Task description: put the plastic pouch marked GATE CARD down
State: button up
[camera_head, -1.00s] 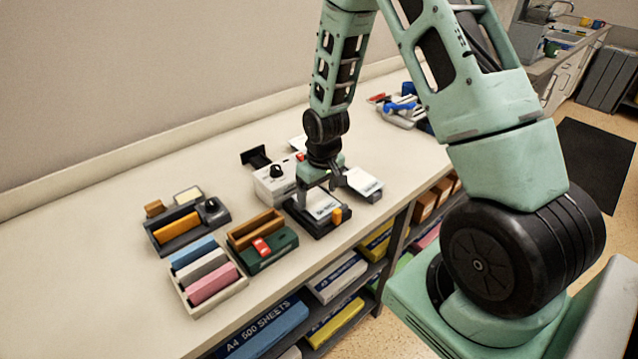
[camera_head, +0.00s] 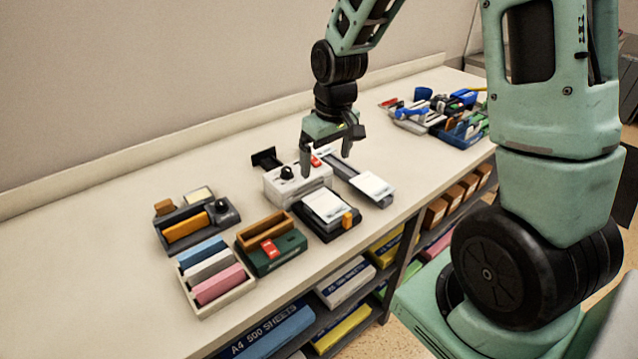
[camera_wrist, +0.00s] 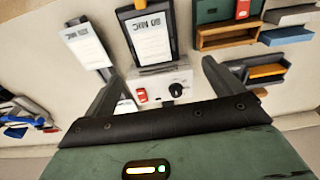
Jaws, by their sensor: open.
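A flat white pouch (camera_head: 325,205) lies on a black tray (camera_head: 328,236) with an orange tab near the counter's front edge; its dark print is too small to read surely. It also shows in the wrist view (camera_wrist: 150,38). A second white card (camera_head: 372,185) lies on a grey slide to its right, also seen in the wrist view (camera_wrist: 87,45). I cannot tell by reading which is marked GATE CARD. My gripper (camera_head: 326,165) is open and empty, above and behind the black tray, over the white box; its spread fingers show in the wrist view (camera_wrist: 160,68).
A white box (camera_head: 296,184) with a black knob stands behind the black tray. To the left are a green holder (camera_head: 277,260) with a red piece, a box of coloured blocks and a dark tray (camera_head: 190,235). Cluttered bins stand far right. The counter's left end is clear.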

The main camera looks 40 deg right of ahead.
jog(key=s+a+r+n, duration=0.2)
jog(key=s+a, duration=0.3)
jog(key=a, duration=0.3)
jog(key=s+a+r+n, duration=0.2)
jog(key=s+a, duration=0.2)
jog(key=a, duration=0.4)
jog(key=s+a+r+n, duration=0.1)
jog(key=s+a, duration=0.2)
jog(key=s, duration=0.3)
jog(key=s+a+n+g, duration=0.1)
jog(key=s+a+n, duration=0.1)
jog(key=s, duration=0.5)
jog(key=shift+s+a+r, duration=0.25)
jog(key=shift+a+r, duration=0.1)
jog(key=shift+a, duration=0.55)
